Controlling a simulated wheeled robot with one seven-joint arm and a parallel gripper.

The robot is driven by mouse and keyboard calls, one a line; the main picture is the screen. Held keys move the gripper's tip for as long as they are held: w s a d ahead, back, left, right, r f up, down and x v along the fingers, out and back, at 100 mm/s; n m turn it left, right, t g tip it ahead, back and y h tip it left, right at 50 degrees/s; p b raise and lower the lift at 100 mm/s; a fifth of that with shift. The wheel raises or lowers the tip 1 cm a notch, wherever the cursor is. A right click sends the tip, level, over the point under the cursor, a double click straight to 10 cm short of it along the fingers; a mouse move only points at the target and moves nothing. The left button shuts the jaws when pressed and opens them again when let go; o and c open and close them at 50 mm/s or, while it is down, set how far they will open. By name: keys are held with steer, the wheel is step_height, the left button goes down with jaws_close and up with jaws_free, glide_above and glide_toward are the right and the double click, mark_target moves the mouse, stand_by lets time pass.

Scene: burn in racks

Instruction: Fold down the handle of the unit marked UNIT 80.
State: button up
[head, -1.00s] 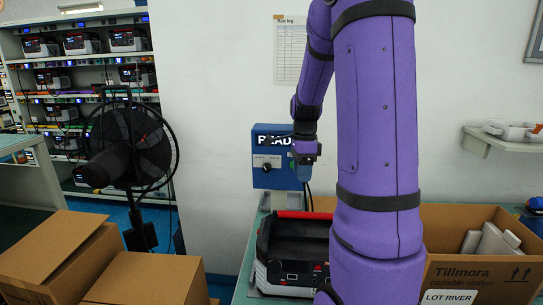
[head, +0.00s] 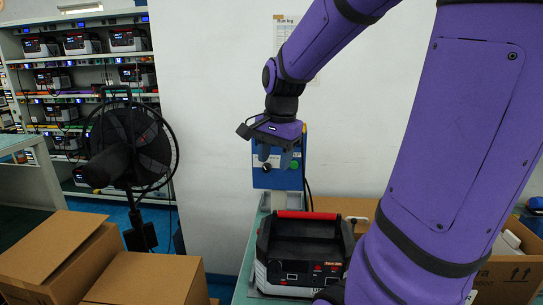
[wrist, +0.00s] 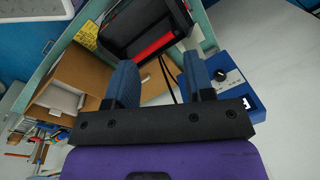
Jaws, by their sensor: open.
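A black and grey unit (head: 290,262) with a red-gripped handle (head: 307,214) stands on the bench in the head view. The red grip runs along the unit's far top edge and looks raised above the top. The unit's number cannot be read, and my arm hides its lower right corner. In the wrist view the unit (wrist: 128,22) is at the top, with the red grip (wrist: 154,47) on its near side. My gripper (head: 276,158) is open and empty, above and behind the handle, apart from it. Its two fingers (wrist: 160,78) show in the wrist view.
A blue test box (head: 275,180) on a post stands behind the unit, close to my gripper. An open cardboard box (head: 510,275) is right of the unit, partly behind my arm. A fan (head: 130,150) and cardboard boxes (head: 150,280) are at left.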

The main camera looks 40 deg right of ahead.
steer(key=shift+s+a+r+n, duration=0.3)
steer(key=shift+a+n, duration=0.15)
steer(key=shift+a, duration=0.1)
steer(key=shift+s+a+r+n, duration=0.2)
steer(key=shift+a+r+n, duration=0.05)
steer(key=shift+a+n, duration=0.25)
